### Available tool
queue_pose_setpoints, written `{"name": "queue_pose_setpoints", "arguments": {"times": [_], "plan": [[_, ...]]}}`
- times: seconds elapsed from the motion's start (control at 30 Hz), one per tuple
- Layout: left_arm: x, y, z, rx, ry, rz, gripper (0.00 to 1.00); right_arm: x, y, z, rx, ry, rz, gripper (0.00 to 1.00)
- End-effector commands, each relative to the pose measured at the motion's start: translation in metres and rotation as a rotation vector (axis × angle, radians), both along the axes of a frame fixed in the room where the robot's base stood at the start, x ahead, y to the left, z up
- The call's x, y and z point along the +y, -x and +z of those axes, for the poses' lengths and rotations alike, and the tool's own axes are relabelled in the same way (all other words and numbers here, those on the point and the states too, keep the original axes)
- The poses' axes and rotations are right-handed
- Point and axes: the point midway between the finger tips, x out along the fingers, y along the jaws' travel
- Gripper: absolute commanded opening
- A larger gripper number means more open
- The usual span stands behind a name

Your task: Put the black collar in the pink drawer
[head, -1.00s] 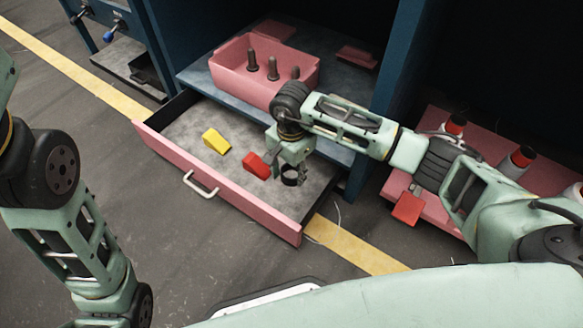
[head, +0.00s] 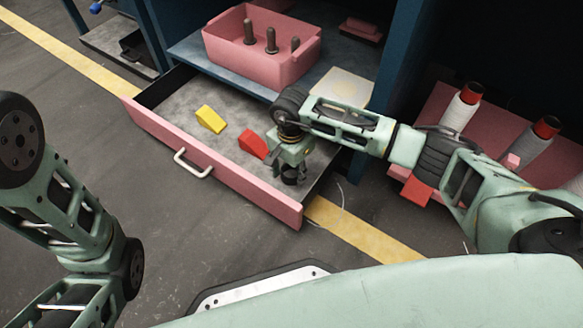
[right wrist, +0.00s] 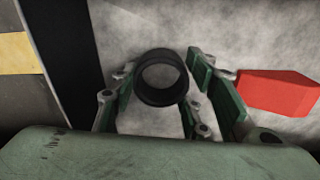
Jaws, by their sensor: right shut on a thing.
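The black collar (head: 291,177) is a short dark ring. My right gripper (head: 290,171) is shut on it, above the right end of the open pink drawer (head: 225,180). In the right wrist view the collar (right wrist: 161,97) sits between the finger pads, its opening facing the camera, over the grey drawer floor. Whether it touches the floor is unclear. My left arm shows at the left edge, but its gripper is out of view.
A yellow wedge (head: 210,119) and a red block (head: 253,144) lie in the drawer; the red block (right wrist: 277,92) is right of the fingers in the wrist view. A pink bin (head: 255,65) with dark pegs stands on the shelf above. Thread spools (head: 462,108) stand at the right.

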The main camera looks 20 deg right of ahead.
Motion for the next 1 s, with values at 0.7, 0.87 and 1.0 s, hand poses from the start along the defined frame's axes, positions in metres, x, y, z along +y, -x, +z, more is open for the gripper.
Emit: {"name": "queue_pose_setpoints", "arguments": {"times": [0.7,0.87,1.0], "plan": [[0.000,0.000,-0.007,0.000,-0.001,0.000,0.31,0.000,0.000,-0.009,0.000,0.000,0.000,0.11],[0.000,0.000,-0.010,0.000,0.000,0.000,0.31,0.000,0.000,-0.013,0.000,0.000,0.000,0.11],[0.000,0.000,-0.010,0.001,0.000,0.000,0.31,0.000,0.000,-0.014,0.000,0.000,0.000,0.47]]}}
